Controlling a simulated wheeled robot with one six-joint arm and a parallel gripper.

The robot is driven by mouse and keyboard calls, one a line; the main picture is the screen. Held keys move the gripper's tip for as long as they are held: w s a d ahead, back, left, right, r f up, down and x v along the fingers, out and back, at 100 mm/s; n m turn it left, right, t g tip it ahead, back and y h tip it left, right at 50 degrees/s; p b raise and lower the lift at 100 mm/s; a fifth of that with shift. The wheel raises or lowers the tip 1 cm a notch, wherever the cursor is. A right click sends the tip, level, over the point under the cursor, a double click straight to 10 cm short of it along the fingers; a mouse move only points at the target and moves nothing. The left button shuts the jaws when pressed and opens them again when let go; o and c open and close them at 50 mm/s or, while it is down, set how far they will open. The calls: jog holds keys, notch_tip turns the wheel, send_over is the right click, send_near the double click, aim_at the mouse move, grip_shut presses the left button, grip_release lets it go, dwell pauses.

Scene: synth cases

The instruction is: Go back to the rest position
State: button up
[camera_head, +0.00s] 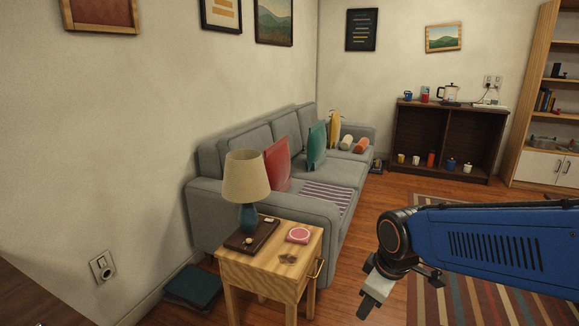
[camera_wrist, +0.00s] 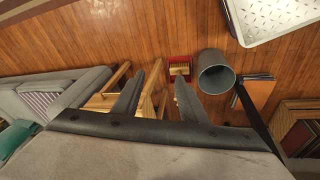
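My gripper (camera_head: 368,298) hangs at the end of my blue arm in the head view, pointing down, to the right of the wooden side table (camera_head: 250,272). In the wrist view my gripper (camera_wrist: 159,78) shows two dark fingers spread apart. Nothing is held between them; only floor and light wooden legs (camera_wrist: 148,92) show beyond. The fingertips touch nothing that I can see.
The side table carries a lamp (camera_head: 246,178), a dark tray and a pink dish (camera_head: 299,235). A grey sofa (camera_head: 330,210) stands behind it.

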jog(key=s+d+r+m+t+h, duration=0.1)
jog(key=s+d+r+m, duration=0.4)
jog(key=s+d+m, duration=0.5)
jog(key=shift+s+r+t, duration=0.2)
jog(key=shift+s+t, duration=0.2)
jog(key=shift+s, duration=0.65)
jog(key=shift+d, duration=0.1)
